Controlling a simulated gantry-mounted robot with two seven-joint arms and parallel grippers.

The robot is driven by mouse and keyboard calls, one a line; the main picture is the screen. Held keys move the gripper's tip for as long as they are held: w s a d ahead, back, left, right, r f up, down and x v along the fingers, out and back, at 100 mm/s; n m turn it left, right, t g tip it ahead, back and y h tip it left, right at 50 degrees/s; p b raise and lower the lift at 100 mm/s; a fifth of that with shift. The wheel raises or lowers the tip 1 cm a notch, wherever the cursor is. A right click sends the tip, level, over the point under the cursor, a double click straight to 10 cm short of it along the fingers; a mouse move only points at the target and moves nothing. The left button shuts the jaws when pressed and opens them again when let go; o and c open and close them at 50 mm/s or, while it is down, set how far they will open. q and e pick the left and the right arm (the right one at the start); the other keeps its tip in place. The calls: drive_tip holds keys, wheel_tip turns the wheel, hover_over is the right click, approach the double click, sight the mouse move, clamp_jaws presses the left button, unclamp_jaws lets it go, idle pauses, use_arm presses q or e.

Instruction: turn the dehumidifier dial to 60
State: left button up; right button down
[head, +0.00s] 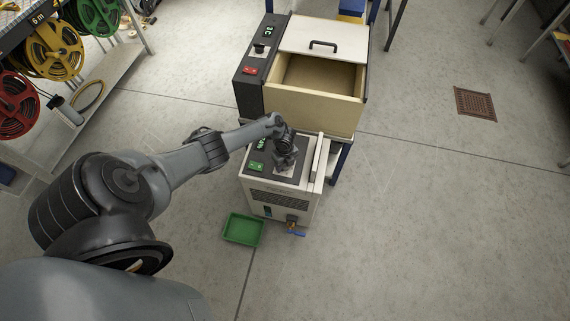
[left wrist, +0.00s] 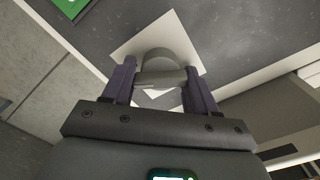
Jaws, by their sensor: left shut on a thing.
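The dehumidifier (head: 283,200) is a pale box with a dark top panel, standing on the floor at the centre of the head view. My left gripper (head: 285,162) is over that panel and hides the dial there. In the left wrist view the grey dial (left wrist: 158,62) has a raised grip bar and sits on a pale square plate. My left gripper (left wrist: 160,85) is shut on the dial, with one dark finger at each end of the bar. The dial's marks and setting cannot be read. My right gripper is in neither view.
Hose reels (head: 55,50) hang at the upper left.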

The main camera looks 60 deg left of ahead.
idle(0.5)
use_arm(q)
drive_tip(key=o, duration=0.8)
drive_tip(key=shift+d, duration=0.1)
drive_tip(key=shift+r+p, duration=0.4)
drive_tip(key=shift+r, duration=0.3)
wheel_tip(320, 180, up, 8)
drive_tip(key=p, duration=0.3)
drive_tip(key=shift+p, duration=0.35)
drive_tip(key=shift+r, duration=0.75)
